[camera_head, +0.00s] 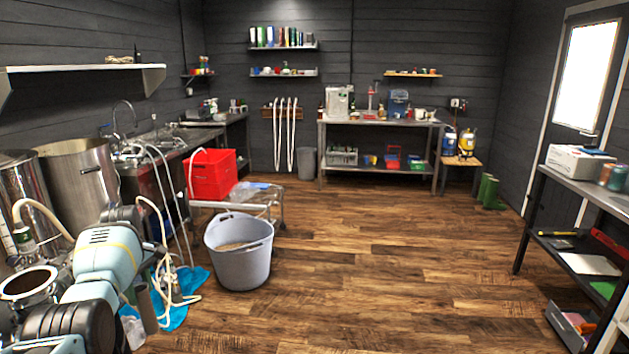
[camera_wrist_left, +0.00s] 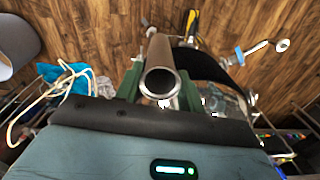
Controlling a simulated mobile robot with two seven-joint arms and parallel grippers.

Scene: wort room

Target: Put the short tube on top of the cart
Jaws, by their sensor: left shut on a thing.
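The short tube (camera_wrist_left: 160,65) is a grey-brown metal pipe with an open round end facing the camera in the left wrist view. My left gripper (camera_wrist_left: 159,90) is shut on it, with a green finger on each side. In the head view the tube (camera_head: 146,308) hangs upright at the lower left, under my left gripper (camera_head: 138,288), above or beside the blue cloth. The cart (camera_head: 262,195) is a low metal frame left of the middle, farther away than the gripper, with a red crate on its left part. My right gripper is not in view.
A grey bucket (camera_head: 239,262) stands on the floor in front of the cart. A blue cloth (camera_head: 186,296) and pale hoses lie on the floor by the gripper. Steel pots (camera_head: 82,180) line the left. A dark shelf (camera_head: 560,235) stands right. The middle floor is clear.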

